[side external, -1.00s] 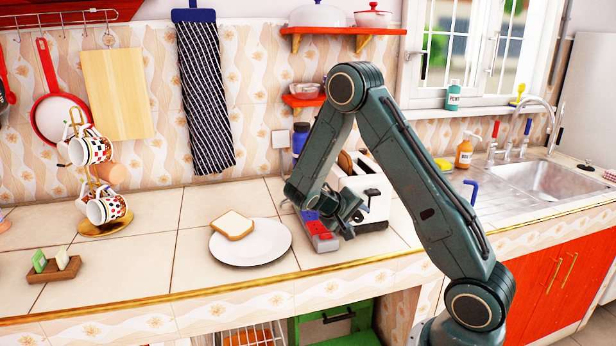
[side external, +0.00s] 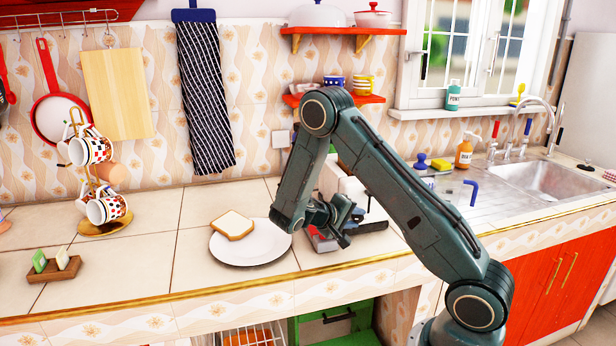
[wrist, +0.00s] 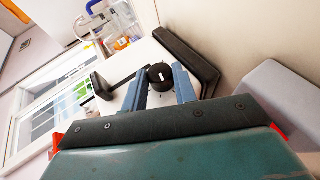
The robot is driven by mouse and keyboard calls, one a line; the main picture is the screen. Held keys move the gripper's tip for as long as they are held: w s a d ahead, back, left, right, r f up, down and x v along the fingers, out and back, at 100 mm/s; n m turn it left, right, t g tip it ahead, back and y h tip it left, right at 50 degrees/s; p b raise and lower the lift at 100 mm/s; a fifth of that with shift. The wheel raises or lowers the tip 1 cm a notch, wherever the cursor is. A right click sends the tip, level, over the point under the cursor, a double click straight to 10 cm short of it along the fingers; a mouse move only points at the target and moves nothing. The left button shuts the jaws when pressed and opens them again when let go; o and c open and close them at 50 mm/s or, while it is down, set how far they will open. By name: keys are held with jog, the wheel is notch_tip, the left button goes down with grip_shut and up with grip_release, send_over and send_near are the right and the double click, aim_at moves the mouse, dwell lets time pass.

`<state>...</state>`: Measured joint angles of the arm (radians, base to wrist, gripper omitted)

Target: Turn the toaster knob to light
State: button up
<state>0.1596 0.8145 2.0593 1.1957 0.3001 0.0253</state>
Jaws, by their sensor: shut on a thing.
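The white toaster (side external: 332,180) stands on the counter, mostly hidden behind my arm in the side view. Its white face (wrist: 170,118) and black base (wrist: 188,58) show in the wrist view. The round black knob (wrist: 160,74) has a short white mark. My gripper (wrist: 161,78) has one finger on each side of the knob and is shut on it. A black lever (wrist: 108,86) sticks out beside the knob. In the side view my gripper (side external: 347,222) is at the toaster's front; the knob is hidden there.
A white plate (side external: 262,248) with a bread slice (side external: 232,225) lies just left of my gripper. A grey and red object (side external: 322,241) lies under my wrist. A mug stand (side external: 100,222) is farther left. The sink (side external: 545,182) is at the right.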

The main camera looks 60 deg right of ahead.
dwell(0.3)
jog(key=o, duration=1)
jog(key=v, duration=1.3)
jog(key=shift+w+a, duration=0.25)
jog(key=shift+a, duration=0.1)
